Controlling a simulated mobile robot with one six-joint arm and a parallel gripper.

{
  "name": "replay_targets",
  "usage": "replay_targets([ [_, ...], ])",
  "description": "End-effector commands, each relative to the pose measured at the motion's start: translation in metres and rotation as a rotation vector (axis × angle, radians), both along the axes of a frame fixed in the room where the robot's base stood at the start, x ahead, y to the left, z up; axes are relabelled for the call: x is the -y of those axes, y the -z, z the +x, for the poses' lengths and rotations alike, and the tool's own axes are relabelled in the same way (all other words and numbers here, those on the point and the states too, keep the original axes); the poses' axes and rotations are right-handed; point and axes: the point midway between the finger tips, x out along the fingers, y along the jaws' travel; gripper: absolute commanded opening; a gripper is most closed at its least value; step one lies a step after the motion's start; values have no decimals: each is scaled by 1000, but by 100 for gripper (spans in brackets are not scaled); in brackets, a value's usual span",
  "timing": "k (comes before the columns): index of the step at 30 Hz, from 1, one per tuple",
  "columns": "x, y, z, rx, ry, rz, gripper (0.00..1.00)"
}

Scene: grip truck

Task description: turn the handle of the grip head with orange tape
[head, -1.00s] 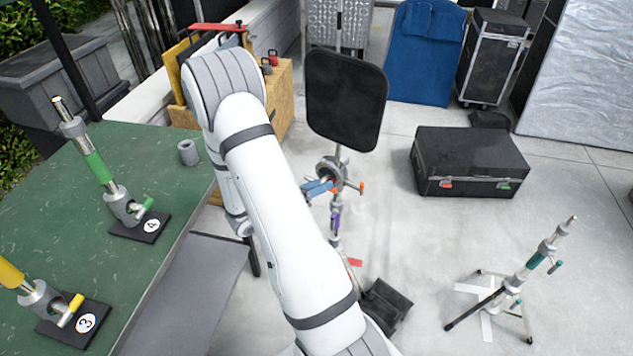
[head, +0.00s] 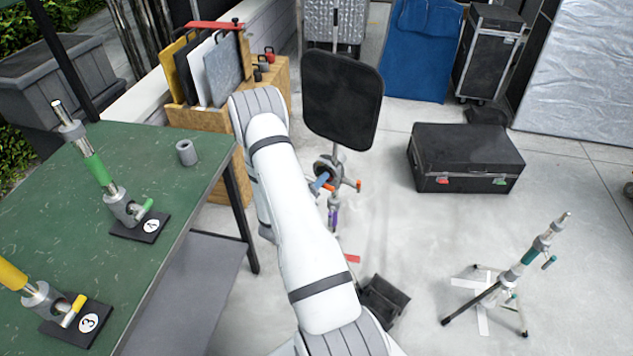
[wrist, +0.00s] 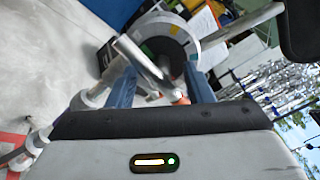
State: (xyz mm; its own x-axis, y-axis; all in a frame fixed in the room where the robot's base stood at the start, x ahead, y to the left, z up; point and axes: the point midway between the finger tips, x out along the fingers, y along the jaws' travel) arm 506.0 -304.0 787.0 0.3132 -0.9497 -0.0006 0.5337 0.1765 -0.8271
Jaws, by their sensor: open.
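The grip head (head: 328,168) with orange tape is a grey round clamp on a stand below a black flag panel (head: 342,100). Its T-handle shows orange ends, one on the right (head: 359,186). In the wrist view the grip head's disc (wrist: 165,38) is just ahead of my gripper (wrist: 160,76). The blue fingers are apart, and a metal handle bar (wrist: 147,66) with an orange end (wrist: 183,100) slants through the space between them. I cannot tell whether either finger touches it. In the head view my gripper (head: 319,182) is at the grip head, partly hidden by my arm.
A green table (head: 70,215) on the left holds grip stands numbered 3 and 4. A wooden crate (head: 232,180) of panels stands behind my arm. A black case (head: 465,158) and a small stand (head: 520,265) are on the right, with open floor between.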

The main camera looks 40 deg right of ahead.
Motion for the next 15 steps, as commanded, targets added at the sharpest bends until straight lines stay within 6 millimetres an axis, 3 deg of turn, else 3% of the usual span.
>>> replay_targets([
  [10, 5, 0, 1, 0, 0, 0, 46],
  [15, 4, 0, 1, 0, 0, 0, 32],
])
